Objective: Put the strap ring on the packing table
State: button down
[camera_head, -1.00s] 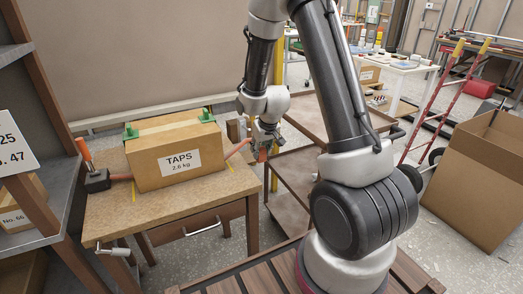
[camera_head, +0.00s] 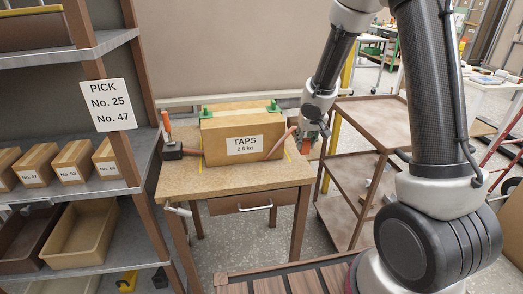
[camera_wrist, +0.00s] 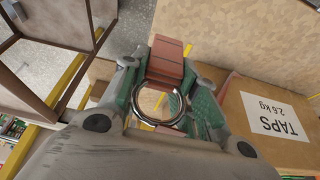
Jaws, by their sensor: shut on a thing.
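The strap ring (camera_wrist: 138,113), a metal ring with a reddish strap piece (camera_wrist: 170,62) at it, is between the green-padded fingers of my gripper (camera_wrist: 164,100) in the wrist view. My gripper is shut on it. In the head view my gripper (camera_head: 311,142) is at the right end of the packing table (camera_head: 184,180), close to the end of a reddish strap (camera_head: 282,143). The ring is too small to make out there. The packing table has a brown worktop, a drawer and a carton marked TAPS (camera_head: 243,146) on it.
The carton has green corner pieces on top. A dark clamp with an orange handle (camera_head: 168,135) stands at the table's left end, by another strap end. A shelf rack with boxes and bins (camera_head: 85,245) is at left. A brown tiered cart (camera_head: 365,125) is at right.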

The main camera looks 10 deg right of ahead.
aim_at(198, 181)
jog(key=j+z, duration=0.1)
jog(key=j, duration=0.3)
jog(key=k+j, duration=0.15)
jog(key=j, duration=0.25)
jog(key=k+j+z, duration=0.15)
jog(key=j, duration=0.2)
jog(key=j+z, duration=0.1)
jog(key=j, duration=0.3)
jog(key=k+j, duration=0.15)
jog(key=j, duration=0.2)
jog(key=k+j+z, duration=0.15)
jog(key=j, duration=0.25)
jog(key=k+j, duration=0.1)
jog(key=j, duration=0.25)
jog(key=i, duration=0.4)
jog(key=z, duration=0.05)
